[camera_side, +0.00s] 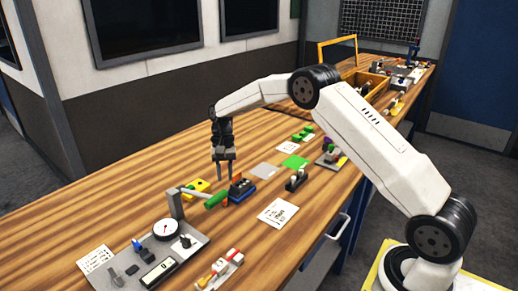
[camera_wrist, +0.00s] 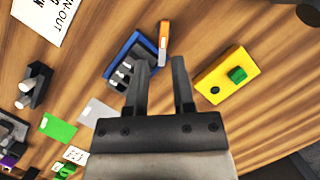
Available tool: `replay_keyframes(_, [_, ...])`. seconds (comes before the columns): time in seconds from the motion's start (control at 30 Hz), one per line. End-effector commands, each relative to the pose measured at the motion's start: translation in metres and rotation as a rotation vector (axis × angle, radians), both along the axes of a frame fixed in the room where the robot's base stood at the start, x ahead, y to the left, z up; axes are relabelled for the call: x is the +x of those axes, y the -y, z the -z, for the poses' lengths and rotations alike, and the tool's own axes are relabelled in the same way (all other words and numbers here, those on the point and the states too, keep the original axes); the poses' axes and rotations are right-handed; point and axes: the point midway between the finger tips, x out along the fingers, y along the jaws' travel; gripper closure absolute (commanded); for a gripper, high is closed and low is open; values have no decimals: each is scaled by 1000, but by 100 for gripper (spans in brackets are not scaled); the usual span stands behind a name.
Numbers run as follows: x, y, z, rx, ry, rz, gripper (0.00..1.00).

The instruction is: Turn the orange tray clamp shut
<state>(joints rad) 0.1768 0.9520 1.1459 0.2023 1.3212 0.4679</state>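The orange clamp (camera_wrist: 164,36) is a short bar with a pale patch, at the end of the blue tray (camera_wrist: 113,73) in the wrist view. The tray holds several small dark and pale parts. In the side view the blue tray (camera_side: 243,194) sits mid-table, with the clamp hard to make out beside my gripper. My gripper (camera_side: 224,179) points down above the tray area. In the wrist view its two fingers (camera_wrist: 162,62) are apart with nothing between them; the left finger overlaps the tray, and the clamp lies just beyond the fingertips.
A yellow block with a green knob (camera_wrist: 238,74) lies to the right in the wrist view. A printed card (camera_side: 278,213) and a green pad (camera_side: 295,162) lie nearby.

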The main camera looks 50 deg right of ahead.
Motion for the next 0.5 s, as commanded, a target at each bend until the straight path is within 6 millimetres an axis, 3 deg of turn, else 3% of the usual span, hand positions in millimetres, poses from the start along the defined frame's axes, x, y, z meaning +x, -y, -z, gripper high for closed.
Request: replay_keyframes(0.5, [-13,-5,6,-91,171,-891,69])
